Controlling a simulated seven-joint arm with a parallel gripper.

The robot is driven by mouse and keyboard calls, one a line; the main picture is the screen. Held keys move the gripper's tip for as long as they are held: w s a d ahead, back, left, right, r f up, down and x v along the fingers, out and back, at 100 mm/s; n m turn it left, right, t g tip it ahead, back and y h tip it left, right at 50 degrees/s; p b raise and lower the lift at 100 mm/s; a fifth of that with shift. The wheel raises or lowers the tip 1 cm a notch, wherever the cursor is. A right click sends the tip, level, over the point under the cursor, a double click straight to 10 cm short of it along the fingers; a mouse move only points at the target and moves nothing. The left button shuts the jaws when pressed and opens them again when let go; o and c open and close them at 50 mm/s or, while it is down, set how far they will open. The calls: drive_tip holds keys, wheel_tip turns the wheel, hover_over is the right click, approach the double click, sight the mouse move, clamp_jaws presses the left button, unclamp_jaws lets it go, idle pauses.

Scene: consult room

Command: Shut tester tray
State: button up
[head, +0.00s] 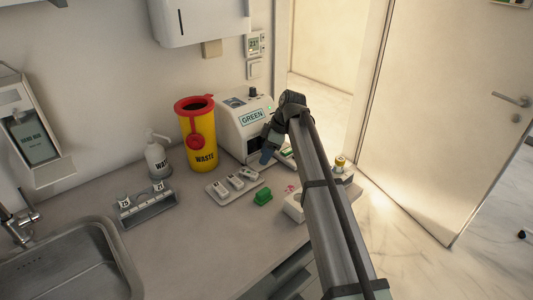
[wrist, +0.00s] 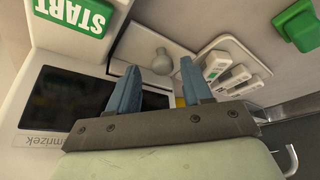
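The tester (head: 245,122) is a white box with a GREEN label, standing at the back of the counter. My gripper (head: 267,153) is low in front of its dark front opening. In the wrist view my gripper (wrist: 157,66) has two blue fingers spread apart with nothing held between them. The tester's white front (wrist: 62,52) and a black panel (wrist: 75,95) lie beside and behind the left finger. A green START label (wrist: 74,14) is at the upper left.
A yellow WASTE bin (head: 199,140) stands left of the tester. A grey holder with white cassettes (head: 234,183) and a green block (head: 263,196) lie in front. A white box (head: 293,209) is partly behind my arm. The counter's front left is clear beside the sink (head: 70,270).

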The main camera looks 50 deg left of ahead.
drive_tip(key=v, duration=1.4)
drive_tip(key=shift+f, duration=0.1)
idle(0.3)
